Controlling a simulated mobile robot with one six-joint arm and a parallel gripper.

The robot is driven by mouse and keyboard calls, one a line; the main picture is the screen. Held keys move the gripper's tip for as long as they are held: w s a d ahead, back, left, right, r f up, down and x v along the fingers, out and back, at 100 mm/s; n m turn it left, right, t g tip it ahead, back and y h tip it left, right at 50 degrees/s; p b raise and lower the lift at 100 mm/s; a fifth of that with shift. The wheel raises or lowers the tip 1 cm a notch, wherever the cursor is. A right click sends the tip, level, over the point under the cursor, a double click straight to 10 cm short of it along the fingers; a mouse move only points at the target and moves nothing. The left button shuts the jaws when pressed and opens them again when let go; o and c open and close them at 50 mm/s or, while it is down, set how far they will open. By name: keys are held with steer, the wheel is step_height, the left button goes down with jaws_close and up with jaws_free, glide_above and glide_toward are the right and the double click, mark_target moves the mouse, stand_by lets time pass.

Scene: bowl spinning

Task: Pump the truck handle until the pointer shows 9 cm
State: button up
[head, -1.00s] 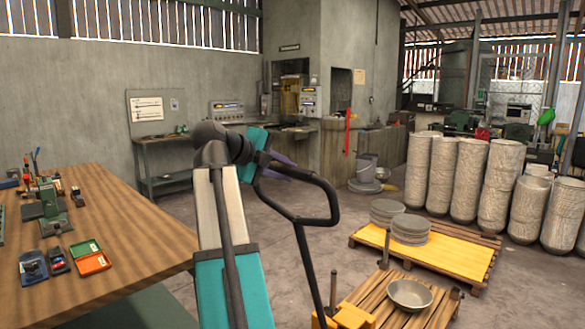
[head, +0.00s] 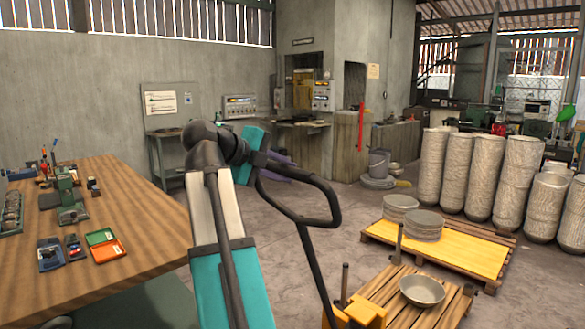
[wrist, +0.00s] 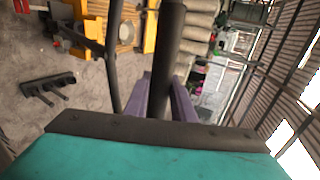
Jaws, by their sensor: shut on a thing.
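The truck handle (head: 337,208) is a black loop on a long black shaft (head: 311,260) that leans up from the orange truck (head: 358,313) at the bottom of the head view. My gripper (head: 270,163), with purple fingers, is at the upper left end of the loop and is shut on the handle, partly hidden by my arm. In the wrist view a dark handle bar (wrist: 166,45) runs between the purple fingers of my gripper (wrist: 163,95). The handle shaft also shows there at left (wrist: 113,60). I cannot make out the pointer or its scale in either view.
A metal bowl (head: 422,290) sits on the wooden pallet (head: 385,292) at the truck. A yellow-topped pallet (head: 470,252) carries stacked grey plates (head: 424,224). A wooden workbench (head: 130,215) with tools stands at left. Tall stacks of bowls (head: 484,175) stand at right. Floor beyond the handle is clear.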

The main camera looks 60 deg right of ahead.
steer(key=w+a+f+b, duration=0.2)
steer(key=a+f, duration=0.1)
steer(key=a, duration=0.5)
steer(key=shift+f, duration=0.3)
steer(key=shift+w, duration=0.1)
steer(key=w+a+f+b, duration=0.3)
steer(key=a+f+b, duration=0.2)
steer(key=a, duration=0.7)
step_height(320, 180, down, 2)
steer(key=shift+f+b, duration=0.15)
steer(key=shift+b, duration=0.2)
steer(key=shift+w, duration=0.1)
